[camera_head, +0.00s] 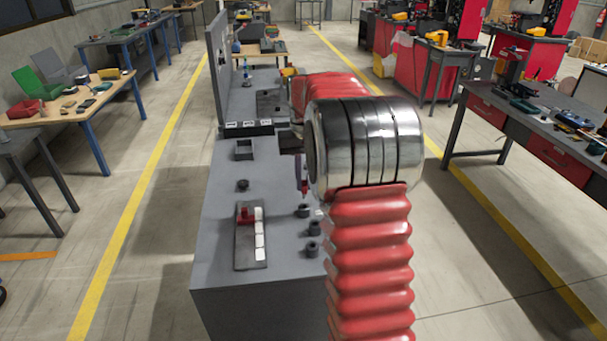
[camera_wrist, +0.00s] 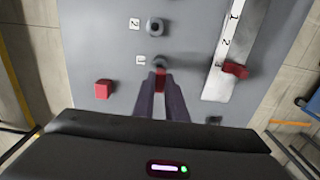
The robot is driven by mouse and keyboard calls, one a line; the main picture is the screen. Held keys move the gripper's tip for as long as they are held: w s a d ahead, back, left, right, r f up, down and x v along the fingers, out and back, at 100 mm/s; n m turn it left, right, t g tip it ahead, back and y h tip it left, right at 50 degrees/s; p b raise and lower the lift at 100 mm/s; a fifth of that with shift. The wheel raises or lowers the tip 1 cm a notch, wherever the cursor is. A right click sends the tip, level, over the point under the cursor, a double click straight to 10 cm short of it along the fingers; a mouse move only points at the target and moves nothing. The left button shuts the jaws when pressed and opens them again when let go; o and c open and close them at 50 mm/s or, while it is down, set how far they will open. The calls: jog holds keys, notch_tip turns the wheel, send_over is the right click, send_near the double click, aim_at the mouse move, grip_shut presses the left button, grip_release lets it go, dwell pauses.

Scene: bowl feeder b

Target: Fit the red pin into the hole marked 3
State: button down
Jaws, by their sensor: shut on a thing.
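My gripper (camera_wrist: 160,98) is shut on the red pin (camera_wrist: 160,78). The pin hangs between the two dark fingers, pointing down; it also shows small in the head view (camera_head: 305,187). In the wrist view the pin overlaps the socket beside label 1 (camera_wrist: 158,60); I cannot tell whether they touch. The socket beside label 2 (camera_wrist: 155,28) stands farther up that view.
A plate with a white numbered strip (camera_head: 259,240) and a red piece (camera_head: 247,215) lies left of the sockets. A round dark knob (camera_head: 242,185) and a square tray (camera_head: 244,150) stand behind. A red block (camera_wrist: 103,89) lies left in the wrist view.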

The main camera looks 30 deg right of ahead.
aim_at(304, 193)
jog(key=shift+f, duration=0.95)
jog(key=shift+f, duration=1.5)
dwell(5.5)
